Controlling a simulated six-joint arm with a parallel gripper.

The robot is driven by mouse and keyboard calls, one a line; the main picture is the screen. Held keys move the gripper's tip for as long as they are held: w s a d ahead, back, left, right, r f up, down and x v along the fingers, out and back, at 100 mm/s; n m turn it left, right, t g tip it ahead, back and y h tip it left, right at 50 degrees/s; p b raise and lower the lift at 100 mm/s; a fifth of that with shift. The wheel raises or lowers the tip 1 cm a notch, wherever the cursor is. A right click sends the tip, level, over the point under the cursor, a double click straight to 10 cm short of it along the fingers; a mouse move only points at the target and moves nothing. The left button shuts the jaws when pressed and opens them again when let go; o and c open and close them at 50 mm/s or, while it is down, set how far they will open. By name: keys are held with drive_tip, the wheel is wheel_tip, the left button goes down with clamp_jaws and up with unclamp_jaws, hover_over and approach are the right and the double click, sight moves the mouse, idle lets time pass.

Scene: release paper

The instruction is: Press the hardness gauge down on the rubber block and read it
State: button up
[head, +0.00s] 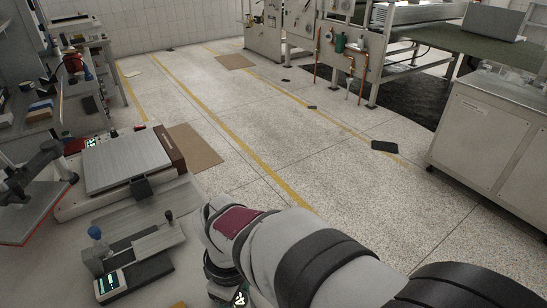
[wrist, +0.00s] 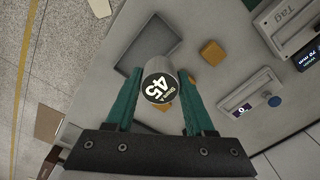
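In the wrist view, the hardness gauge (wrist: 159,88) is a short silver cylinder. An ochre block (wrist: 212,52) lies on the bench to the right of the gauge. A bit of another ochre piece (wrist: 166,107) shows behind the gauge, mostly hidden. I cannot tell whether the gauge touches anything beneath.
A shallow grey tray (wrist: 120,67) lies beyond the gauge. Devices with displays (wrist: 250,100) stand at the right. In the head view, a flat-topped machine (head: 127,160) and a small instrument with knobs (head: 135,262) stand on the bench at left.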

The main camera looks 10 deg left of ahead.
drive_tip(key=shift+a, duration=0.1)
clamp_jaws()
drive_tip(key=shift+w+a+f, duration=0.2)
drive_tip(key=shift+a+f, duration=1.5)
drive_tip(key=shift+a, duration=1.2)
drive_tip(key=shift+w+a+f, duration=0.25)
drive_tip(key=shift+a+f, duration=1.45)
drive_tip(key=shift+a, duration=1.15)
drive_tip(key=shift+w+a+f, duration=0.2)
drive_tip(key=shift+a+f, duration=1.5)
drive_tip(key=shift+a, duration=1.2)
